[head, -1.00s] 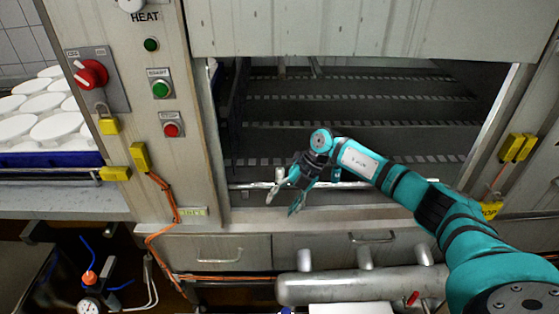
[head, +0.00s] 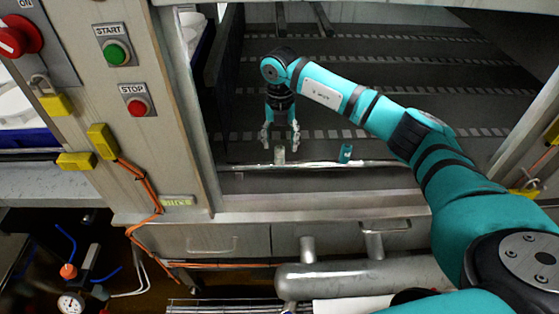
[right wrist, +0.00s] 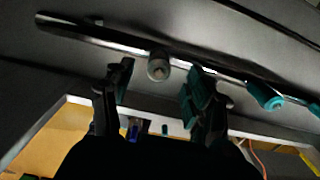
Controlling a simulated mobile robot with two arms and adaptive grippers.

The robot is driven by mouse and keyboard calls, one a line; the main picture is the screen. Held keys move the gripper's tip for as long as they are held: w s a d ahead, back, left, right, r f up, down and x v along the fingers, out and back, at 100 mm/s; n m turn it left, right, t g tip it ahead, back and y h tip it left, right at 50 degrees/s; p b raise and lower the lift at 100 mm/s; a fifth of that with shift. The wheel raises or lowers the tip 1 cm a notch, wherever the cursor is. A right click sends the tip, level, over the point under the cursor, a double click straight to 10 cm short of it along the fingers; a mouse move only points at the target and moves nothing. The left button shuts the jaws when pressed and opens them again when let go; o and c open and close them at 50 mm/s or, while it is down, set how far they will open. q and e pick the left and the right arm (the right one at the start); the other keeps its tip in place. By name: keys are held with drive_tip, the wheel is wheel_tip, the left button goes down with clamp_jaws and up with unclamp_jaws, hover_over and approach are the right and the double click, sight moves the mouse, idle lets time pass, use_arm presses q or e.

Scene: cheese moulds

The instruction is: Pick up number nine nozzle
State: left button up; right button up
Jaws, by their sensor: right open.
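A small pale grey nozzle (head: 279,154) stands at the metal bar along the front of the oven-like opening. A teal nozzle (head: 345,153) is to its right on the same bar. I cannot read a number on either. My right gripper (head: 281,138) points down with its fingers apart and empty, just above and behind the grey nozzle. In the right wrist view the grey nozzle (right wrist: 158,70) shows between the open fingers (right wrist: 162,80), and the teal nozzle (right wrist: 264,95) is outside them to the right. My left gripper is not in view.
The metal bar (head: 235,168) crosses the opening's front edge. Slotted dark racks (head: 400,95) lie behind it. The control panel with the START button (head: 117,52) and STOP button (head: 137,106) stands on the left. A steel pipe (head: 340,277) runs below.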

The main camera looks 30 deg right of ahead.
sight(280, 148)
wheel_tip(280, 148, down, 5)
drive_tip(key=b, duration=0.4)
drive_tip(key=shift+f, duration=0.25)
drive_tip(key=shift+r, duration=0.2)
drive_tip(key=shift+c, duration=1.1)
drive_tip(key=c, duration=0.9)
